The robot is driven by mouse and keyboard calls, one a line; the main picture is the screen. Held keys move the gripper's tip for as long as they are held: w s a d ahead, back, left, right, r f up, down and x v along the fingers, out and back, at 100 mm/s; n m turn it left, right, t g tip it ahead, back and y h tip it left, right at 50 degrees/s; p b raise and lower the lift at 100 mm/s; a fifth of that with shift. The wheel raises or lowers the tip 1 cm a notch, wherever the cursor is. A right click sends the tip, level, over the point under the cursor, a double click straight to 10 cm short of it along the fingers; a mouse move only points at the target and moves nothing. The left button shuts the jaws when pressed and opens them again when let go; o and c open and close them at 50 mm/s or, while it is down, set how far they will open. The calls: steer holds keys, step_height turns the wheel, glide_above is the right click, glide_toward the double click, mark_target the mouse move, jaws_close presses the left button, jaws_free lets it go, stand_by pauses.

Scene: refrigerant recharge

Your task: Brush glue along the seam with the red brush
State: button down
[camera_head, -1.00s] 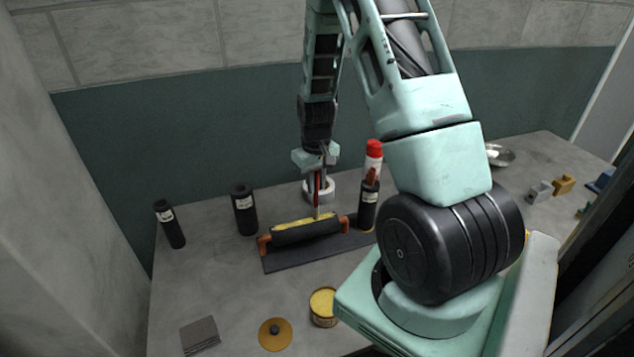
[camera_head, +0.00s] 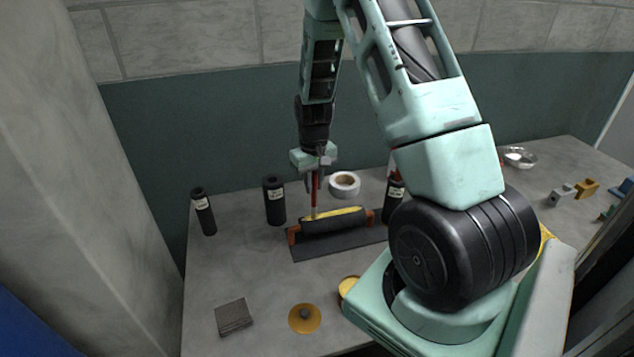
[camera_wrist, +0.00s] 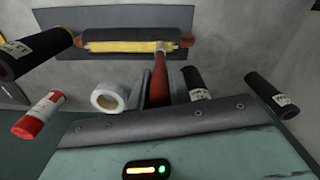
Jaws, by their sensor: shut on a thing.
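The red brush (camera_head: 314,193) is upright in my gripper (camera_head: 315,178), which is shut on its handle. Its tip touches or nearly touches the seam, a yellow strip (camera_head: 340,212) along the top of a black tube (camera_head: 335,226), near the strip's left end. Orange holders (camera_head: 292,235) grip the tube's ends on a dark mat (camera_head: 315,250). In the wrist view the red brush (camera_wrist: 160,78) reaches from my gripper (camera_wrist: 159,98) to the right end of the yellow seam (camera_wrist: 120,46). An open yellow tin (camera_head: 348,286) stands in front, partly hidden by my arm base.
Black labelled cylinders (camera_head: 275,202) stand around the mat, with a white tape roll (camera_head: 345,184) behind. A red-and-white container (camera_wrist: 38,114) shows in the wrist view. A yellow lid (camera_head: 305,318) and grey sheets (camera_head: 233,317) lie in front; a bowl (camera_head: 520,157) stands right.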

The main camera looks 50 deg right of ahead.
steer(key=shift+w+a+r, duration=0.25)
step_height(320, 180, up, 2)
steer(key=shift+s+d+r+p, duration=0.15)
steer(key=shift+r+p, duration=0.1)
steer(key=shift+p, duration=0.65)
steer(key=shift+w+r+p, duration=0.2)
steer(key=shift+r+p, duration=0.3)
steer(key=shift+r, duration=0.15)
steer(key=shift+r+p, duration=1.35)
steer(key=shift+r, duration=0.55)
